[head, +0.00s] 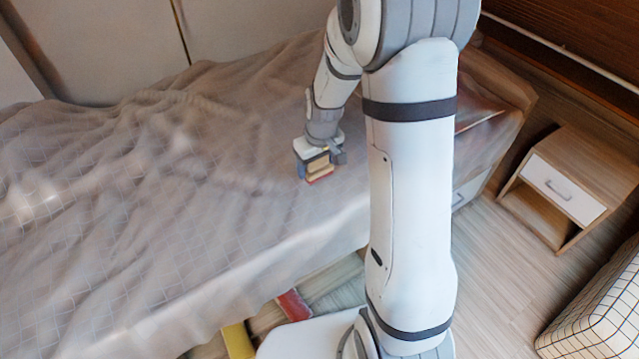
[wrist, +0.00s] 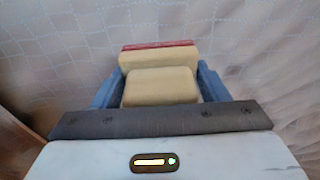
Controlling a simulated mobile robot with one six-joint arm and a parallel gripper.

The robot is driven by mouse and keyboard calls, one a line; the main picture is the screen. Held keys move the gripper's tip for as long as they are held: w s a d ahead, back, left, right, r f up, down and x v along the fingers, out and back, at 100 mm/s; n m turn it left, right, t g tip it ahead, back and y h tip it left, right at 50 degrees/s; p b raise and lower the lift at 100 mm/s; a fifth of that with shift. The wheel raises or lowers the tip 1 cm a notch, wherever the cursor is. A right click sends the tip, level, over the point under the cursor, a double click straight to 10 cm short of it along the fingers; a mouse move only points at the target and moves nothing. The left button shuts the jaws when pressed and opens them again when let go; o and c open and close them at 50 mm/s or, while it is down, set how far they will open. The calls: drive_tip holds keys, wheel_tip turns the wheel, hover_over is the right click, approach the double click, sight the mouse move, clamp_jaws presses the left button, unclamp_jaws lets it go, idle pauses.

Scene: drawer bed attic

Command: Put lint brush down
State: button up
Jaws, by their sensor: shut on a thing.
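The lint brush (head: 320,170) is a small block, tan with a red edge, at my gripper's tip over the bed in the head view. In the wrist view the lint brush (wrist: 160,80) shows a tan body with a red strip along its far side. My gripper (wrist: 158,85) is shut on it, with a blue finger on each side. Whether the brush touches the cover cannot be told. Its underside is hidden.
The bed (head: 190,180) has a rumpled grey-brown cover with free room to the left. A nightstand (head: 565,185) with a white drawer stands at right. A checked cushioned piece (head: 600,310) is at bottom right. Yellow (head: 238,340) and red (head: 294,306) items lie below the bed's edge.

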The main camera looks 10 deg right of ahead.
sight(317, 190)
drive_tip(key=shift+f+b, duration=0.65)
drive_tip(key=shift+f, duration=2.55)
drive_tip(key=shift+f, duration=0.2)
drive_tip(key=o, duration=1.1)
